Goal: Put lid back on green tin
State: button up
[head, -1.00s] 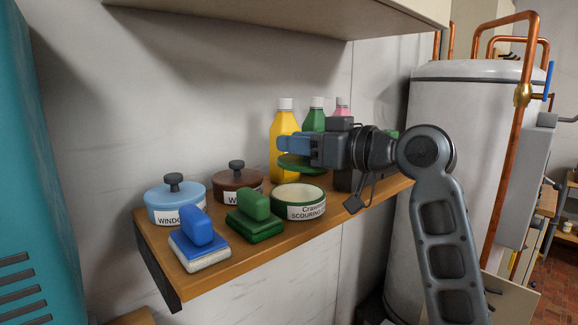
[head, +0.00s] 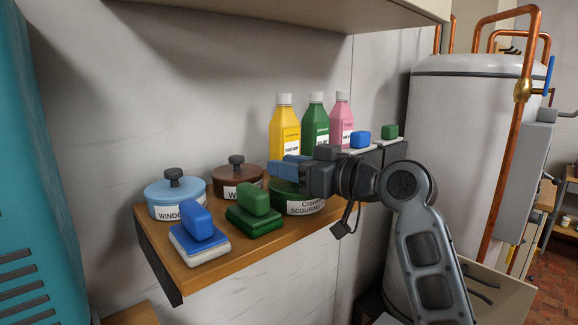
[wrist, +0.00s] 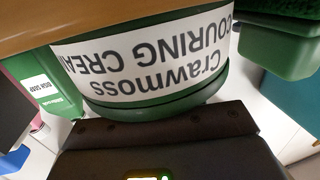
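The green tin (head: 299,207) with the Crawmoss Scouring Cream label stands upright on the wooden shelf. In the wrist view the tin (wrist: 150,55) appears upside down and close. My gripper (head: 290,169) is right over the tin's top, its blue fingers level. It is shut on the green lid, whose knob is hidden. The lid's dark green rim (wrist: 150,108) shows along the tin's mouth in the wrist view. Lid and tin look touching or nearly so; I cannot tell whether it sits fully flat.
A blue tin (head: 174,200) and a brown tin (head: 237,182) stand lidded to the left. A blue brush (head: 199,230) and a green brush (head: 255,210) lie in front. Yellow (head: 285,128), green (head: 316,122) and pink (head: 342,118) bottles stand behind. An upper shelf (head: 280,14) overhangs.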

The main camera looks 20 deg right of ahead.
jog(key=o, duration=0.4)
jog(key=shift+r, duration=0.15)
jog(key=shift+s, duration=0.1)
jog(key=b+v, duration=0.1)
jog(key=v, duration=1)
jog(key=shift+s+d+b, duration=0.25)
jog(key=shift+s+b, duration=0.1)
